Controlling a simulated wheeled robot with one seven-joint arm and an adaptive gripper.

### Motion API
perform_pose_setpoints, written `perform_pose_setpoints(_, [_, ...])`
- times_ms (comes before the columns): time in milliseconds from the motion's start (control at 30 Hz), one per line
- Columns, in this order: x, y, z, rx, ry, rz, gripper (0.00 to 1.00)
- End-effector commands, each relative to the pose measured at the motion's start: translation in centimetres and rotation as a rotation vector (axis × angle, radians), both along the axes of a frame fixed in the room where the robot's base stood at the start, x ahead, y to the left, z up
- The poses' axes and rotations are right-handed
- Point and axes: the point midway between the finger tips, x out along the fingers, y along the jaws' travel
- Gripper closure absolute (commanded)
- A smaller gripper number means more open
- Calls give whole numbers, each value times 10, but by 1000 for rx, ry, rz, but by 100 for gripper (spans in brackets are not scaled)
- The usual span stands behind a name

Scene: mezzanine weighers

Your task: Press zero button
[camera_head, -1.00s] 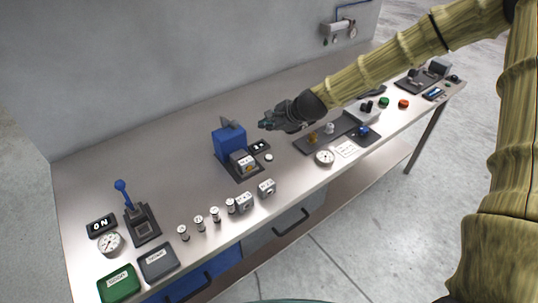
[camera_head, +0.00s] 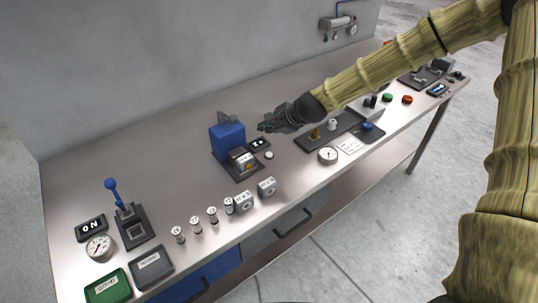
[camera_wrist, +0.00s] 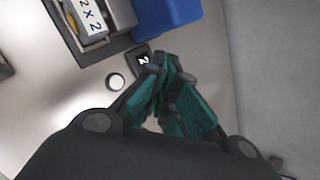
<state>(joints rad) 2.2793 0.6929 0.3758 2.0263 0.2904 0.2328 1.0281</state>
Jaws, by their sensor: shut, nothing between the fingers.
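A small round white button (camera_head: 268,155) sits on the table just in front of a small black display (camera_head: 259,143), beside the blue weighing device (camera_head: 228,139). I take this white button for the zero button; no label on it is readable. My gripper (camera_head: 264,126) is shut and empty, above and behind the button and display. In the wrist view the white button (camera_wrist: 115,82) lies left of my fingertips (camera_wrist: 160,62), apart from them. The display (camera_wrist: 143,60) shows a digit like 2 and is partly hidden by the fingertips.
Several small weights (camera_head: 197,222) and grey blocks (camera_head: 267,187) stand along the front edge. A blue-knobbed lever (camera_head: 112,190) and green tray (camera_head: 107,287) are at left. A dark tray (camera_head: 337,131) and round gauge (camera_head: 328,155) lie to the right.

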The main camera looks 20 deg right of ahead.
Motion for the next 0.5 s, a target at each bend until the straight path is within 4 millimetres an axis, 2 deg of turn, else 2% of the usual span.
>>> perform_pose_setpoints(267, [0, 2, -21, 0, 0, 2, 100])
perform_pose_setpoints(500, [0, 2, -48, 0, 1, 2, 100])
